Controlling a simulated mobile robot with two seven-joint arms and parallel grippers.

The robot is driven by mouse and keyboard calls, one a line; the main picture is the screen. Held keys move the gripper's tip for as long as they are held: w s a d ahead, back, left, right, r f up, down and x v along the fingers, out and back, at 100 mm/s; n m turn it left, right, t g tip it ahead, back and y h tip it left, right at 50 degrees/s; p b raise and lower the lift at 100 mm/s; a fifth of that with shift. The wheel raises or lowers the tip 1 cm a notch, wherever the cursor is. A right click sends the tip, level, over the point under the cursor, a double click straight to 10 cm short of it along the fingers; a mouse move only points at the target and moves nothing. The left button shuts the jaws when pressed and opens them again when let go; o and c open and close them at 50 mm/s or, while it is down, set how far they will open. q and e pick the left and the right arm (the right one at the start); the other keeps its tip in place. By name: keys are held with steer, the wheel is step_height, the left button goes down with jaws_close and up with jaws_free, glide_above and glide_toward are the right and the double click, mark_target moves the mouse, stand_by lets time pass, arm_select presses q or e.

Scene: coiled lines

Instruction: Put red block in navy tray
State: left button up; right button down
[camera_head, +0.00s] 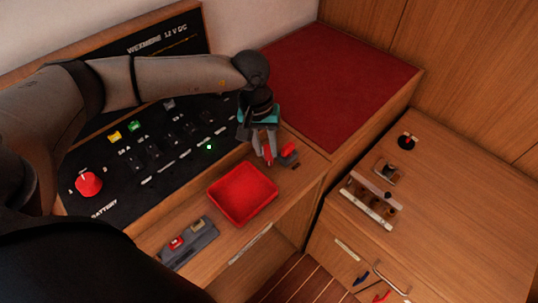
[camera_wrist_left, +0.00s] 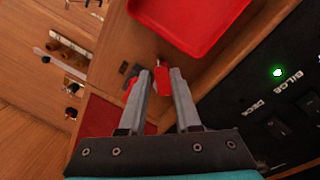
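My left gripper (camera_head: 268,158) points down over the narrow counter, right of the red tray. Its fingers close around a narrow red block (camera_wrist_left: 164,98), which fills the gap between them in the wrist view. The block's red also shows between the fingertips in the head view. Whether it touches the counter is hard to tell. A red tray (camera_head: 243,194) lies empty beside the gripper; it also shows in the wrist view (camera_wrist_left: 190,22). No tray in view looks navy. My right gripper is not in view.
A small dark piece with a red part (camera_head: 289,155) lies close to the gripper. A grey holder (camera_head: 190,243) with a red and a yellow piece lies left of the tray. The switch panel (camera_head: 160,155) with a red knob (camera_head: 88,184) rises behind. A red cushion (camera_head: 330,85) is at the back.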

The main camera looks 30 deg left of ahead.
mark_target(268, 167)
arm_select(q)
steer(key=f, duration=0.4)
steer(key=shift+s+d+f, duration=0.2)
steer(key=shift+d+f, duration=0.05)
steer(key=shift+f, duration=0.15)
jaws_close()
stand_by(1.0)
